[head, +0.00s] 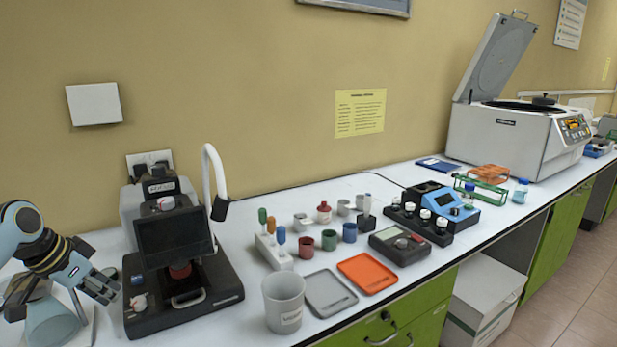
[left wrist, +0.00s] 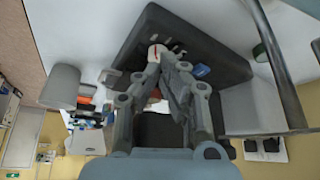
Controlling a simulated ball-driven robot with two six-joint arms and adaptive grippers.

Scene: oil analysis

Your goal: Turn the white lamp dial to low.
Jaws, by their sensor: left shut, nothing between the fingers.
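A white dial with a red mark (head: 138,302) sits on the left front of the black instrument's base (head: 215,294). A blue button (head: 137,279) is just behind it. The dial (left wrist: 157,52) also shows in the left wrist view, right at my fingertips. My left gripper (head: 113,291) is shut and empty, just left of the dial. I cannot tell whether its tips touch the dial. A second white and red knob (head: 166,203) is higher up on the instrument, above its dark screen (head: 174,233). My right gripper is not in view.
A white curved lamp arm (head: 215,170) rises beside the instrument. A grey beaker (head: 284,303), a grey tray (head: 329,292) and an orange tray (head: 367,272) stand to the right. A glass flask (head: 52,322) is below my left arm.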

